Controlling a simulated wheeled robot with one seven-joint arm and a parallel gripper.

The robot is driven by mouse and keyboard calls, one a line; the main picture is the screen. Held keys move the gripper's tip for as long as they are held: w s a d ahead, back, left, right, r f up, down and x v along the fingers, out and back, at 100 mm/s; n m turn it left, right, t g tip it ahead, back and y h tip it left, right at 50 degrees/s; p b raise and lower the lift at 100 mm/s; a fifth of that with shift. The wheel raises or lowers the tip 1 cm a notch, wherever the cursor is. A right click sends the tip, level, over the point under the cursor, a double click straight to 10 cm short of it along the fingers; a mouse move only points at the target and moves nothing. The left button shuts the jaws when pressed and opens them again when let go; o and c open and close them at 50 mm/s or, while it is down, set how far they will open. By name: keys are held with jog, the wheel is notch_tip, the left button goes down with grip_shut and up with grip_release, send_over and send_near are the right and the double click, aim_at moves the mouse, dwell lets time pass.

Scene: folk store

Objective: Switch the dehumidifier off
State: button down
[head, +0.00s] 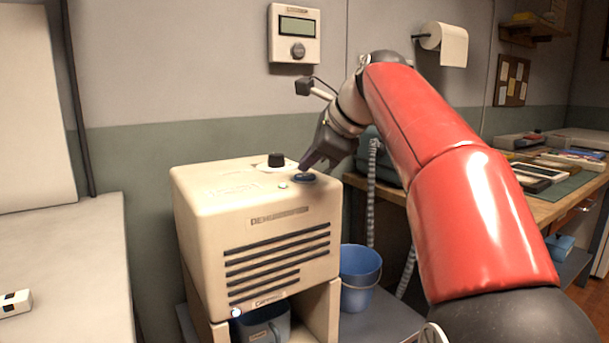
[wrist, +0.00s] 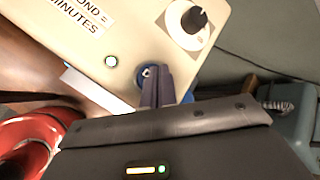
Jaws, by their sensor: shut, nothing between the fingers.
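The cream dehumidifier (head: 205,215) stands on a stand left of centre, with dark vent slats on its front. On its top are a black dial knob (head: 276,160), a small round light (head: 283,185) and a blue round button (head: 303,179). My gripper (head: 304,168) is shut and empty, pointing down at the blue button. In the wrist view its fingertips (wrist: 155,72) partly cover the button; I cannot tell whether they press it.
A blue-grey container (head: 262,325) sits under the dehumidifier, and a blue bucket (head: 360,278) stands to its right. A wall controller (head: 294,35) hangs above. A cluttered workbench (head: 540,205) lies right; a pale surface (head: 65,270) lies left.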

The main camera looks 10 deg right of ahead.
aim_at(310, 176)
jog(key=shift+f, duration=0.35)
jog(key=shift+r+p, duration=0.45)
jog(key=shift+p, duration=0.2)
notch_tip(310, 176, up, 4)
jog(key=p, duration=0.4)
jog(key=shift+r+p, duration=0.15)
jog(key=shift+p, duration=0.15)
jog(key=shift+r, duration=0.85)
